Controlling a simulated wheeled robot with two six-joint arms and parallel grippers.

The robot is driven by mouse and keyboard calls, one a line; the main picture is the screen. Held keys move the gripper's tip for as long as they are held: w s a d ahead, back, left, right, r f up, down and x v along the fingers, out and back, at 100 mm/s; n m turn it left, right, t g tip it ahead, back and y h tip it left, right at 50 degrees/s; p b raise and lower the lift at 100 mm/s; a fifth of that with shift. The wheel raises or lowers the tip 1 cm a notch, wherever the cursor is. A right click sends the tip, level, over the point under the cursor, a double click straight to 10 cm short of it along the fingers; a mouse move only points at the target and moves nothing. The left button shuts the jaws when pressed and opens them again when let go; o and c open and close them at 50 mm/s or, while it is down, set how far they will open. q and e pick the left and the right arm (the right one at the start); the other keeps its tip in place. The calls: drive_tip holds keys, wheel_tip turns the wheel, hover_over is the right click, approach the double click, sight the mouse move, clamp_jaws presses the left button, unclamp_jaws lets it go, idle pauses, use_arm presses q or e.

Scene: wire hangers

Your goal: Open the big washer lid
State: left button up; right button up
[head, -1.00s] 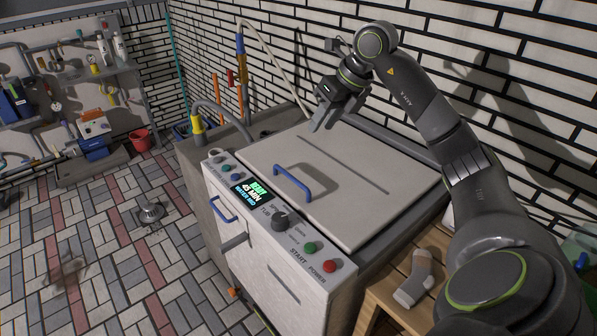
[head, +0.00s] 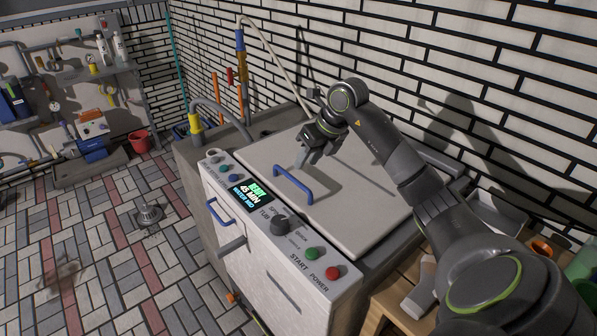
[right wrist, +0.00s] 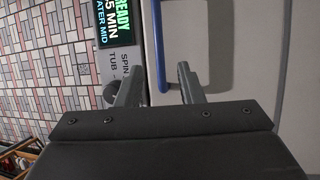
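The big washer's pale lid (head: 375,195) lies shut and flat on top of the machine. Its blue bar handle (head: 294,184) stands near the front edge, behind the control panel (head: 262,215). My right gripper (head: 312,158) is just above and behind the handle, pointing down over the lid. In the right wrist view its two fingers (right wrist: 160,78) are apart with nothing held, and the blue handle (right wrist: 167,45) runs toward the gap between them. Contact with the handle cannot be seen. My left gripper is not in view.
A brick wall (head: 440,60) rises close behind the washer. A wooden stand (head: 385,300) is at the right. Pipes and a hose (head: 225,115) stand at the washer's left rear. The tiled floor (head: 110,240) to the left is mostly clear.

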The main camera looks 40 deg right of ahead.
sight(295, 179)
drive_tip(key=x, duration=0.6)
drive_tip(key=shift+a+f+p, duration=0.1)
drive_tip(key=shift+f+p, duration=0.2)
clamp_jaws()
